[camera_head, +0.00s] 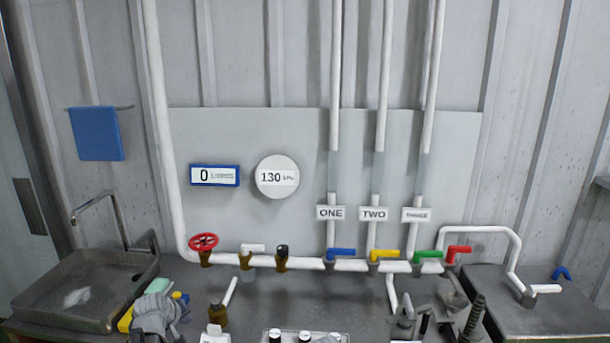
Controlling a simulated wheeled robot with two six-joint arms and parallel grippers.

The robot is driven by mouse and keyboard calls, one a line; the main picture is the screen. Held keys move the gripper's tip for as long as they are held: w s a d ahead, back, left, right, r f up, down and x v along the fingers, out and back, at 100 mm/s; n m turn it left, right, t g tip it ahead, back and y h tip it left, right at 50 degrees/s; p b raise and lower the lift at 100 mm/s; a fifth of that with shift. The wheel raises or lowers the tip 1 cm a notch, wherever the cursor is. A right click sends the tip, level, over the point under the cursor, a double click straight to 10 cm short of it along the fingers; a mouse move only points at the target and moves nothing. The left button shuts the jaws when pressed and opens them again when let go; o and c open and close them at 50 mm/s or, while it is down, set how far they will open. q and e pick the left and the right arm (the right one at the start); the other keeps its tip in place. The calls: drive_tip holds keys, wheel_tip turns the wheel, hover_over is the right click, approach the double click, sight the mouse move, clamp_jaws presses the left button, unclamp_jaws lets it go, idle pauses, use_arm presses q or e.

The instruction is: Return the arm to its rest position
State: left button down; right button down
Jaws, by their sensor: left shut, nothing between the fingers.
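My left gripper (157,303) appears as a grey shape low at the left, at the front of the counter. It is shut and empty, apart from the pipe valves. It overlaps a small pile of yellow, pale green and blue items, and I cannot tell whether it touches them. The rest of the left arm is mostly below the picture.
A metal sink (85,290) is at the left. The pipe carries a red wheel valve (203,241) and blue (341,253), yellow (384,254), green (427,254) and red (458,249) handles. A display (215,175) reads 0 litres; a round gauge (277,177) reads 130.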

use_arm(q)
drive_tip(key=s+d+f+m+g, duration=0.1)
drive_tip(key=s+d+m, duration=0.15)
drive_tip(key=d, duration=0.35)
drive_tip(key=s+d+f+m+g+h, duration=0.1)
drive_tip(key=s+d+m+g, duration=0.1)
drive_tip(key=s+d, duration=0.3)
drive_tip(key=s+d+f+m+g, duration=0.1)
drive_tip(key=s+d+f+m, duration=0.1)
drive_tip(key=d, duration=0.5)
drive_tip(key=s+d+m+g+y, duration=0.1)
drive_tip(key=s+d+m+g, duration=0.1)
drive_tip(key=s+d, duration=0.3)
drive_tip(key=s+d+m+g+y, duration=0.1)
drive_tip(key=s+d, duration=0.4)
drive_tip(key=s, duration=0.5)
drive_tip(key=shift+f+m+g, duration=0.35)
drive_tip(key=shift+m+g, duration=0.15)
drive_tip(key=shift+m, duration=0.65)
